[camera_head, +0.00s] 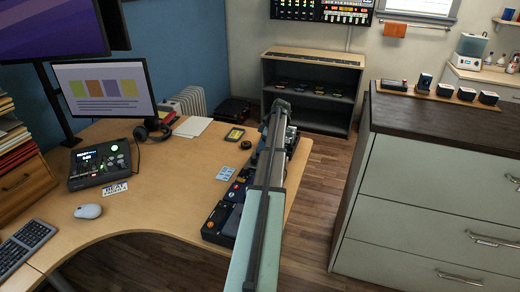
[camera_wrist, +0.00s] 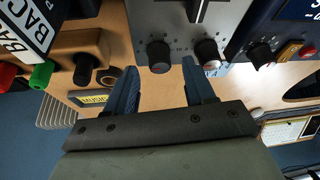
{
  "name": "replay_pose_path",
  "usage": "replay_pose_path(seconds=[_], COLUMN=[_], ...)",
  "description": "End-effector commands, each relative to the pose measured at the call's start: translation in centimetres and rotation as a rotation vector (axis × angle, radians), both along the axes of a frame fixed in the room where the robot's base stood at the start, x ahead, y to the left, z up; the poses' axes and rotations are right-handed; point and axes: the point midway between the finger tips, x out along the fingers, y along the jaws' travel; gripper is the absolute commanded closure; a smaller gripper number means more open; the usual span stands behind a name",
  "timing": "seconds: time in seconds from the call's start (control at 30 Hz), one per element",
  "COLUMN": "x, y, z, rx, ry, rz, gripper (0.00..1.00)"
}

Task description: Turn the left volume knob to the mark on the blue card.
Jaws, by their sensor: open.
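A grey panel (camera_wrist: 180,25) with a slider fills the top middle of the wrist view. Two knobs stick out at its lower edge: a black left knob (camera_wrist: 159,56) and a right knob (camera_wrist: 207,52) with a pale, reddish end. My gripper (camera_wrist: 160,66) is open, its blue fingers spread on either side of the left knob in the picture. I cannot tell whether they touch it. A light blue card (camera_head: 227,173) lies on the desk in the head view, its marking too small to read. My arm hides the gripper and much of the equipment there.
Other panels with knobs (camera_head: 217,218) line the desk (camera_head: 165,200) edge beside my arm. In the wrist view, a brown box (camera_wrist: 85,48) with a black knob stands left, and a dark blue unit (camera_wrist: 262,25) stands right. A wooden-topped cabinet (camera_head: 440,125) stands right of the desk.

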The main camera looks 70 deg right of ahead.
Motion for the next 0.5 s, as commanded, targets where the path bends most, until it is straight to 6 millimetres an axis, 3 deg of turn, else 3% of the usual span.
replay_pose_path(seconds=[0.2, 0.5], x=[0.7, 0.9], y=[0.2, 0.2], z=[-1.8, -2.1], rx=[0.000, 0.000], ry=[0.000, 0.000], rz=[0.000, 0.000], gripper=[0.46, 0.46])
